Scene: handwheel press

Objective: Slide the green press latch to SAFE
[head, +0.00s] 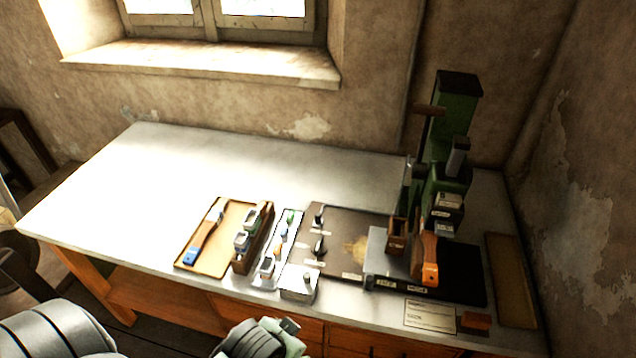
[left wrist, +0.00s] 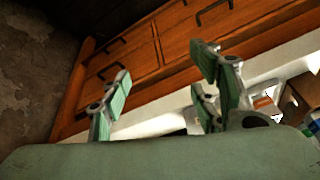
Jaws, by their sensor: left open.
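The green press (head: 455,115) stands at the back right of the bench. A dark base plate (head: 462,268) lies in front of it, with small white labels (head: 417,289) along its front edge. I cannot single out the green latch or read SAFE at this size. My left gripper (head: 275,332) is at the bottom of the head view, in front of the bench edge and well apart from the press. The left wrist view shows its fingers (left wrist: 162,88) spread and empty, with drawer fronts beyond. My right gripper is not in view.
A card (head: 430,315) lies in front.

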